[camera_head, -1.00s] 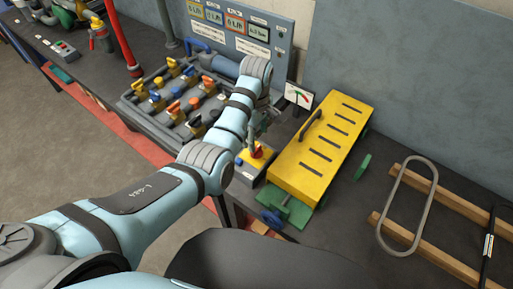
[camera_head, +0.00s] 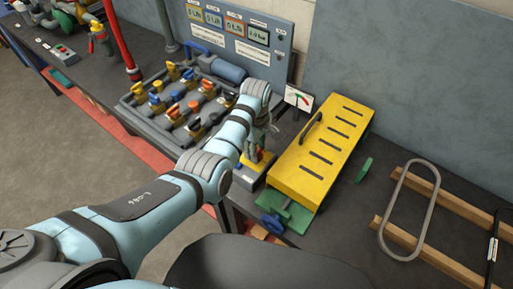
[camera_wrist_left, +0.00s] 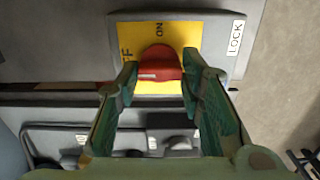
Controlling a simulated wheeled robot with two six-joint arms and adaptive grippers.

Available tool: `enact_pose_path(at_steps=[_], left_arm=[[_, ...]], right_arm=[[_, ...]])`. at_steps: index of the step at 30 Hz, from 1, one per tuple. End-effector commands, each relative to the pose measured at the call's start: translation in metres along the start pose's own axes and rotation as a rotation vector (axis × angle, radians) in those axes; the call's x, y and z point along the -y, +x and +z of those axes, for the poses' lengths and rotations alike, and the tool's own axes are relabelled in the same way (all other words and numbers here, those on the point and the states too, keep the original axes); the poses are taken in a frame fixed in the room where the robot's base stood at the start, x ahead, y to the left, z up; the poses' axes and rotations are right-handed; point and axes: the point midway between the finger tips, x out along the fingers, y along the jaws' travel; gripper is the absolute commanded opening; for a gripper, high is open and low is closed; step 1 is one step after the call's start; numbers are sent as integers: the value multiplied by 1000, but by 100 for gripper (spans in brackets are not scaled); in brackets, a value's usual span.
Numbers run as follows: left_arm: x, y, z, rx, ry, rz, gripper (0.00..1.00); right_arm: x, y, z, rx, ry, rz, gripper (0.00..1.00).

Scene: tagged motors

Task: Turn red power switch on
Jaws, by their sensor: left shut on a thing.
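The red power switch (camera_wrist_left: 160,65) is a red knob on a yellow plate (camera_wrist_left: 195,32). Part of an OFF label shows at the left of the plate and an upside-down ON above the knob. My left gripper (camera_wrist_left: 159,80) is shut on the knob, one green-padded finger on each side. My right gripper is not in view.
A yellow slotted cover (camera_head: 322,150) on a green base stands just right of the switch. A panel of several valves (camera_head: 180,105) lies to its left. A small gauge (camera_head: 298,98) stands behind. A metal loop (camera_head: 408,210) on wooden bars lies at the right.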

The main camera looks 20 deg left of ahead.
Motion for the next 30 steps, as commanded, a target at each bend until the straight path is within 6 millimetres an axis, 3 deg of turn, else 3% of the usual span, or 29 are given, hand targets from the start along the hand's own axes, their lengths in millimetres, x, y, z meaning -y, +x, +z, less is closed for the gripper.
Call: enact_pose_path(at_steps=[11, 30], left_arm=[[0, -2, 0, 0, 124, -3, 7], [0, -2, 0, 1, 697, -3, 7]], right_arm=[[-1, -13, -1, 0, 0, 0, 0], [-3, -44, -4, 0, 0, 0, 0]])
